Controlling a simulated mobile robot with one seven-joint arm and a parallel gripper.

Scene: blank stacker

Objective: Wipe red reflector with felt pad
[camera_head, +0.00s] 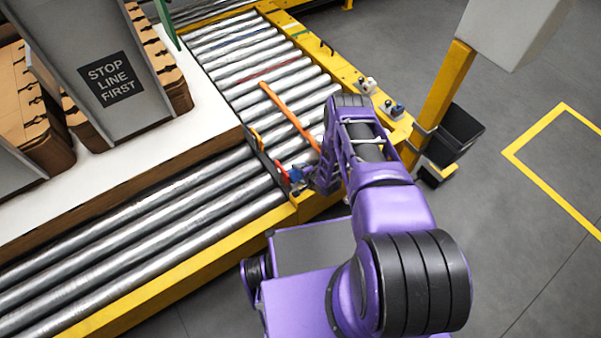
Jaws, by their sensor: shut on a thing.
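My gripper (301,180) is at the near corner of the roller conveyor, at the end of my purple arm, and is shut on a small blue piece, likely the felt pad (297,173). A small red piece, likely the red reflector (281,171), stands just left of the blue piece on the conveyor's edge. The two are very close; I cannot tell if they touch. The fingertips are small and partly hidden by my wrist.
An orange bar (285,112) slants over the rollers (255,75). A yellow post (441,95) with a black bin (458,132) stands right of my arm. Stacked cardboard (22,95) and a grey sign panel (108,80) are at left. The floor at right is clear.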

